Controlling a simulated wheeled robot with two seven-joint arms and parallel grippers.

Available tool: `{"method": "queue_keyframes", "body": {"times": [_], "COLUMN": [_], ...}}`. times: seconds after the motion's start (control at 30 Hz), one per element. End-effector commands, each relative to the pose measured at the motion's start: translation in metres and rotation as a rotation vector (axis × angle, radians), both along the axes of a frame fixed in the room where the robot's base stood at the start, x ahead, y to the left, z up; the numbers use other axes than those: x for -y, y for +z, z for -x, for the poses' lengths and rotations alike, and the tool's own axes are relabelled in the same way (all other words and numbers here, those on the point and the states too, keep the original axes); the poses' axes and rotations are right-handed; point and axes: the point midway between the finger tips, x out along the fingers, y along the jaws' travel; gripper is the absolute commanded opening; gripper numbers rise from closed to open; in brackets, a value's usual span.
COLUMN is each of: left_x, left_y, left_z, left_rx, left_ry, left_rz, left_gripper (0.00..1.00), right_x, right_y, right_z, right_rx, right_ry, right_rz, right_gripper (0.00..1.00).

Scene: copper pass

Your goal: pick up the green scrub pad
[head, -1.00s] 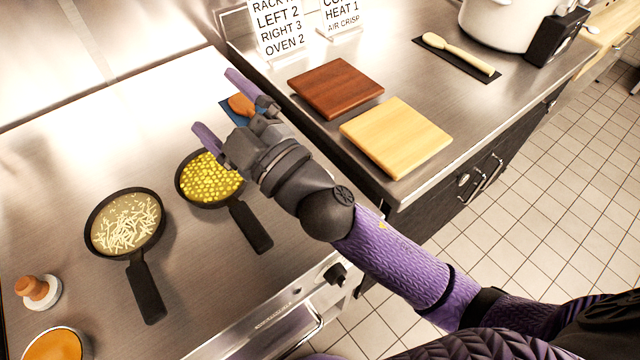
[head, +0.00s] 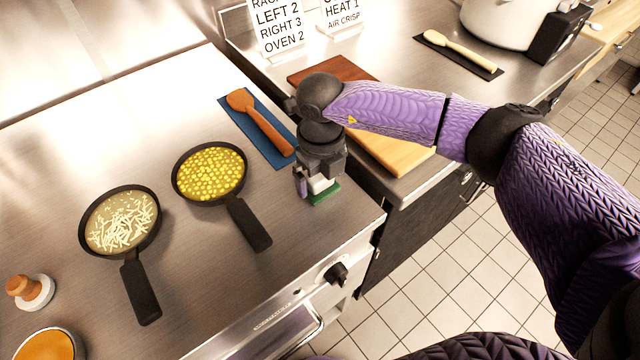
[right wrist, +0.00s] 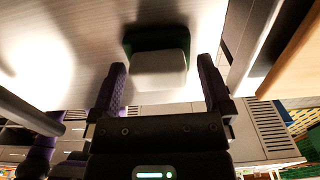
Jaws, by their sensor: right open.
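The green scrub pad (head: 323,195) lies on the steel counter near its front right corner. It has a green base and a pale block on top, and my right gripper partly hides it in the head view. My right gripper (head: 317,186) points down over the pad and is open. In the right wrist view the pad's green part (right wrist: 134,43) and pale block (right wrist: 159,70) show between and just beyond the two purple fingers (right wrist: 163,76). Whether either finger touches it I cannot tell. My left gripper is not in view.
A pan of yellow kernels (head: 209,173) and a pan of white shreds (head: 121,221) stand to the left. A wooden spoon (head: 262,122) lies on a blue mat (head: 272,148) behind the gripper. Cutting boards (head: 388,150) lie on the right counter, partly behind my arm.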

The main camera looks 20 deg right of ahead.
Motion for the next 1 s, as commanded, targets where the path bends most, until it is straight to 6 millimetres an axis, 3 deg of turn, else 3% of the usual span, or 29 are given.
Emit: {"method": "queue_keyframes", "body": {"times": [0.1,0.33,0.6,0.67,0.87,1.0], "left_x": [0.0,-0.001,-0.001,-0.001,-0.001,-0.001], "left_y": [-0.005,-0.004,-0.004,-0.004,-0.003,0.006], "left_z": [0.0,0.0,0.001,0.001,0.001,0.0], "left_rx": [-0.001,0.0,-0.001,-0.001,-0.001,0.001], "left_ry": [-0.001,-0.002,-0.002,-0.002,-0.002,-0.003], "left_rz": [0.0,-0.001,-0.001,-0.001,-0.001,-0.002], "left_gripper": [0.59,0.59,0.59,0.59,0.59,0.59], "right_x": [0.0,-0.001,-0.001,-0.001,-0.001,-0.001], "right_y": [-0.016,-0.016,-0.016,-0.016,-0.014,0.015], "right_z": [0.0,0.0,0.0,0.0,0.0,-0.001], "right_rx": [-0.002,0.0,0.0,0.001,0.001,0.005], "right_ry": [0.001,0.002,0.002,0.002,0.002,0.003], "right_rz": [-0.002,-0.003,-0.003,-0.004,-0.004,-0.004], "right_gripper": [1.0,0.98,0.41,0.32,0.31,0.31]}}
